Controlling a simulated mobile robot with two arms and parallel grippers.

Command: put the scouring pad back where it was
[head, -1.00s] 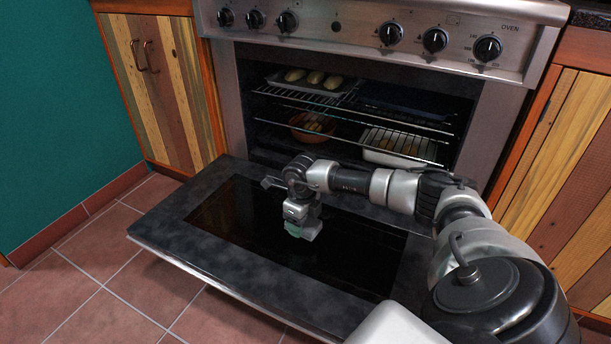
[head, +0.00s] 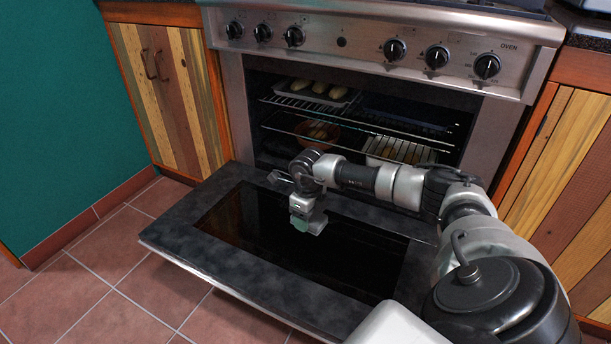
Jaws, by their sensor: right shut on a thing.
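My right gripper (head: 303,221) is over the glass of the lowered oven door (head: 175,234), pointing down. It is shut on a small green thing, which looks like the scouring pad (head: 299,224). Only a small part of the pad shows at the fingertips, and I cannot tell whether it touches the door glass. My left gripper is not in view.
The oven is open, with several loaves on an upper tray (head: 330,98), a brown bowl (head: 318,132) and a white dish (head: 375,160) on lower levels. Wooden cabinets (head: 160,95) flank it. Tiled floor (head: 100,270) is clear at the left.

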